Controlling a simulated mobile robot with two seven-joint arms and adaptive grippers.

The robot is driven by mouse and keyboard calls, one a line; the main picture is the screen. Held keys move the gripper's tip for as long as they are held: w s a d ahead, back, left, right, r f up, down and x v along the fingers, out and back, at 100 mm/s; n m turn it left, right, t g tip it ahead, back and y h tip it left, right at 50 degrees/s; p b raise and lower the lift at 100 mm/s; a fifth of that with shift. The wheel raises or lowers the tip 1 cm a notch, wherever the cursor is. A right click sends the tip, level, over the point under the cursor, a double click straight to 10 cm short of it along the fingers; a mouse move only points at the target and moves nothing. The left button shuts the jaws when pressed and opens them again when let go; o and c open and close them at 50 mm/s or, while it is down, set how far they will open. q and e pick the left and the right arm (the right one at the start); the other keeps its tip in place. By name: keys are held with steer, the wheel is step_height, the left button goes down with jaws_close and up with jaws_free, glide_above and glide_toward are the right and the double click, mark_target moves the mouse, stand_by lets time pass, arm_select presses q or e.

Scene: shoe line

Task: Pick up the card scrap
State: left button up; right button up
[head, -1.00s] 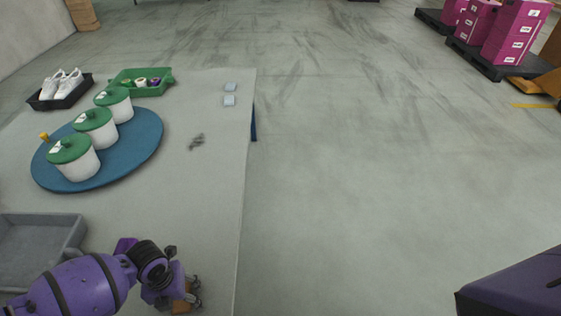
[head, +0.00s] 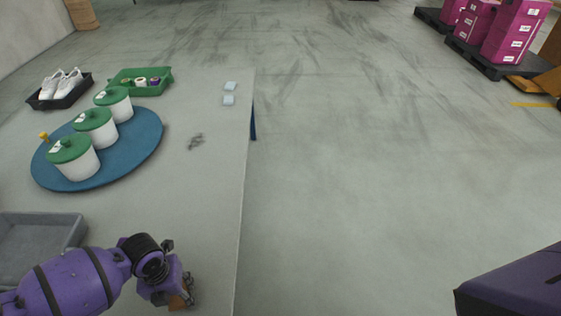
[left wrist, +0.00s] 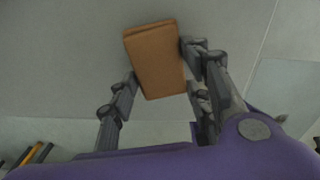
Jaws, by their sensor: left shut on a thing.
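The card scrap (left wrist: 155,62) is a small brown rectangle, seen in the left wrist view between the fingers of my left gripper (left wrist: 162,72). The gripper is shut on it, with dark fingers on its left and right sides. In the head view my left gripper (head: 182,291) is low over the near right part of the pale table. Only a brown bit of the scrap (head: 177,302) shows there, partly hidden by the gripper. I cannot tell whether the scrap still touches the table. My right gripper is not in view.
A blue round board (head: 140,150) holds three white pots with green lids. Behind are a green tray (head: 118,84), a black tray with white shoes (head: 40,104) and two pale blocks (head: 229,100). The table's middle is mostly clear.

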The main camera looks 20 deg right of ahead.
arm_select(q)
steer(key=s+a+r+p, duration=0.1)
steer(key=s+a+r, duration=0.1)
steer(key=s+r, duration=0.8)
steer(key=s, duration=0.3)
steer(key=shift+s+a+r, duration=0.2)
steer(key=shift+s, duration=0.2)
